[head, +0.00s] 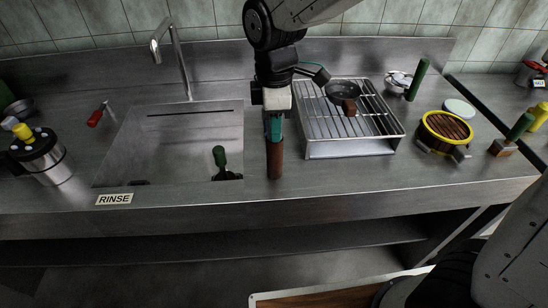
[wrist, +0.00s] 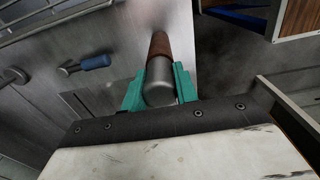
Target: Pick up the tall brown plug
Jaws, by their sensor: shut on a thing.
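The tall brown plug (head: 275,160) is upright at the front of the steel counter, just right of the sink. My gripper (head: 274,136) comes down from above, its teal fingers shut on the plug's upper part. In the wrist view the plug's grey metal top (wrist: 158,90) sits between the two teal fingers of my gripper (wrist: 159,78), and its brown body (wrist: 160,45) extends beyond them. I cannot tell whether its lower end touches the counter.
A yellow-rimmed round vessel (head: 422,130) is farther right. The counter's front edge is near.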

